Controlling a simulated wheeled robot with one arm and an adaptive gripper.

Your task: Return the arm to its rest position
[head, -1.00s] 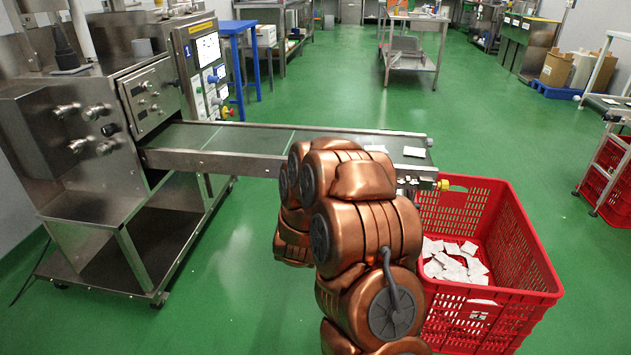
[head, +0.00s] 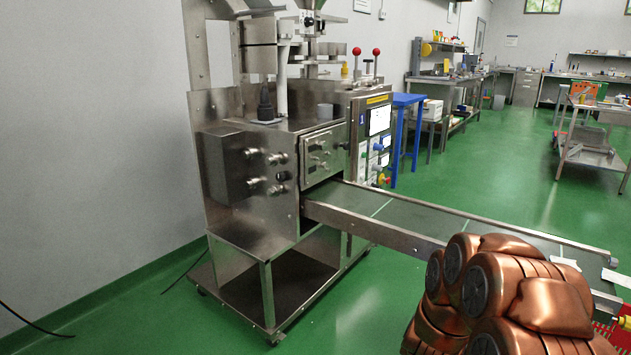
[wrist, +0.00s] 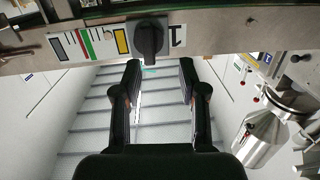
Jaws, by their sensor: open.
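My copper-coloured arm (head: 500,295) is folded at the lower right of the head view, in front of the conveyor's outer end. My gripper is hidden in the head view. In the wrist view my gripper (wrist: 160,85) shows two dark fingers standing apart with nothing between them. Beyond the fingers is a steel panel (wrist: 215,40) with a black rotary knob and coloured marks, seen upside down. I cannot tell how far the fingertips are from it.
The steel packing machine (head: 265,190) stands at centre-left with its conveyor belt (head: 420,225) running right, behind my arm. White teabags (head: 615,277) lie near the belt's end. A red crate (head: 625,338) shows at the right edge. Green floor is open in front of the machine.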

